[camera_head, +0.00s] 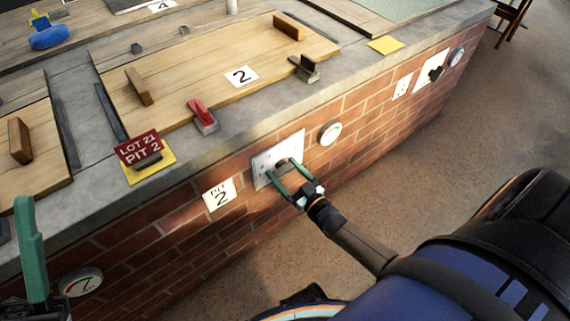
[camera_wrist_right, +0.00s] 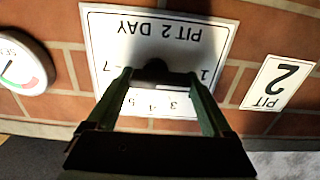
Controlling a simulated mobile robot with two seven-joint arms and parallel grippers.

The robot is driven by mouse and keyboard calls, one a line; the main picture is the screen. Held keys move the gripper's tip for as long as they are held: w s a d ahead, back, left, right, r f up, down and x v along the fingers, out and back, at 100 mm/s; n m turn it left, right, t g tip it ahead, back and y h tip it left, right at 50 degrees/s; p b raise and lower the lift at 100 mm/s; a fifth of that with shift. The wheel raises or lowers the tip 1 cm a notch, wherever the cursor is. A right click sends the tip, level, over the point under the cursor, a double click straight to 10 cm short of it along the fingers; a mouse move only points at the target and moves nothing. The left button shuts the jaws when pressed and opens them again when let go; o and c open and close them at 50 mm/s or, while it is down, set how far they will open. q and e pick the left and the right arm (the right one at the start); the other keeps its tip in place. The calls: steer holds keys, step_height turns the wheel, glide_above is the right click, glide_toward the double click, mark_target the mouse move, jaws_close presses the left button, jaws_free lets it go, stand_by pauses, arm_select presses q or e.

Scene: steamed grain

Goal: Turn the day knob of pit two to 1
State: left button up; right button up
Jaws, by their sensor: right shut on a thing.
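The white day plate (camera_head: 262,176) of pit two is on the brick wall, right of the "PIT 2" label (camera_head: 219,195). In the right wrist view the plate (camera_wrist_right: 155,22) appears upside down and reads "PIT 2 DAY", with numbers partly hidden by my fingers. The dark day knob (camera_head: 282,163) is at its middle. My right gripper (camera_head: 291,172) is at the plate, its green fingers shut on either side of the knob (camera_wrist_right: 156,70). I cannot tell which number the knob points to. My left gripper (camera_head: 30,245) shows only partly at the left edge.
A round gauge (camera_head: 330,132) is right of the plate, and another (camera_head: 82,281) is lower left. Above, the concrete ledge holds a red lever (camera_head: 202,114), a dark lever (camera_head: 305,68) and a "LOT 21 PIT 2" sign (camera_head: 139,147). The floor (camera_head: 480,130) to the right is clear.

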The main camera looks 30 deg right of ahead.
steer(key=o, duration=1.1)
steer(key=shift+o, duration=0.2)
steer(key=s+d+p, duration=0.1)
steer(key=s+p, duration=0.2)
steer(key=s, duration=0.9)
steer(key=shift+s, duration=0.3)
